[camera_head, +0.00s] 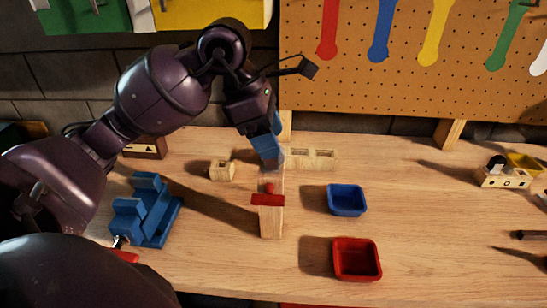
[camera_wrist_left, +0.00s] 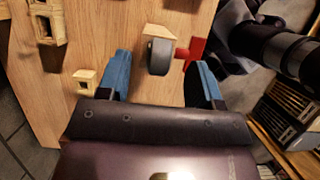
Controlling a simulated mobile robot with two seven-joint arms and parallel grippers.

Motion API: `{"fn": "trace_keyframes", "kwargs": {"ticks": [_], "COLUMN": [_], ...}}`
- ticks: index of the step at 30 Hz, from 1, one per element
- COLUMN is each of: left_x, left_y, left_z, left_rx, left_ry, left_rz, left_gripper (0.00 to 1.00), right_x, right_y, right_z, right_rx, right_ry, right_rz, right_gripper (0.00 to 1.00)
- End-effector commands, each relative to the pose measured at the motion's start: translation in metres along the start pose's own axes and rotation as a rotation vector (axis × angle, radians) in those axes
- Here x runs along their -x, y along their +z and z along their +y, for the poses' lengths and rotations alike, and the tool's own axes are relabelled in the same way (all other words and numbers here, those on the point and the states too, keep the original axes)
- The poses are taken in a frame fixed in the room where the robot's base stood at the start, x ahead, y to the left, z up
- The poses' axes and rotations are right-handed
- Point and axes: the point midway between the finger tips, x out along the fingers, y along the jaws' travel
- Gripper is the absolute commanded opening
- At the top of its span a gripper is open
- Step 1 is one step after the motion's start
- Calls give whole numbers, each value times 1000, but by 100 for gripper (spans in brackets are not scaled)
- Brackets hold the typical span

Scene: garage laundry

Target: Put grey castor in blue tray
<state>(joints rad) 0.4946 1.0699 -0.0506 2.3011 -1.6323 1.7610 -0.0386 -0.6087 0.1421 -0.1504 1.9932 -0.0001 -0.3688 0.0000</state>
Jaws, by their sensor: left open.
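The grey castor (camera_wrist_left: 159,57) shows in the left wrist view as a dark grey wheel beside a pale wooden piece. It lies between the two blue fingers of my left gripper (camera_wrist_left: 164,74), with gaps on both sides. In the head view my left gripper (camera_head: 268,152) is over the middle of the bench and open, and its fingers mostly hide the castor. The blue tray (camera_head: 347,200) sits on the bench to the right of the gripper and looks empty. My right gripper is in neither view.
A red-topped wooden piece (camera_head: 270,217) stands just in front of the gripper. A red tray (camera_head: 357,260) is at front right, a blue vise (camera_head: 150,218) at left. Small wooden blocks (camera_head: 222,171) and a slotted wooden piece (camera_head: 310,159) lie nearby. A pegboard (camera_head: 400,80) stands behind.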

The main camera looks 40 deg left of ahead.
Motion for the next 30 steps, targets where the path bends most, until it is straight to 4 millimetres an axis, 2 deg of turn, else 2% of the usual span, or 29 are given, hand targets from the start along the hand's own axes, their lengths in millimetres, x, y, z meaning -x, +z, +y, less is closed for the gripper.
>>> {"fn": "trace_keyframes", "kwargs": {"ticks": [9, 19, 30], "left_x": [-40, -46, -46], "left_y": [-4, -4, -4], "left_z": [-1, -1, -1], "left_rx": [0, 0, 0], "left_ry": [-4, -2, -1], "left_rz": [-2, 0, -1], "left_gripper": [60, 60, 4], "right_x": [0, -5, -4], "right_y": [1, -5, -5], "right_z": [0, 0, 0], "right_rx": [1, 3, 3], "right_ry": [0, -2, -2], "right_rz": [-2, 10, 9], "right_gripper": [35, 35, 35]}}
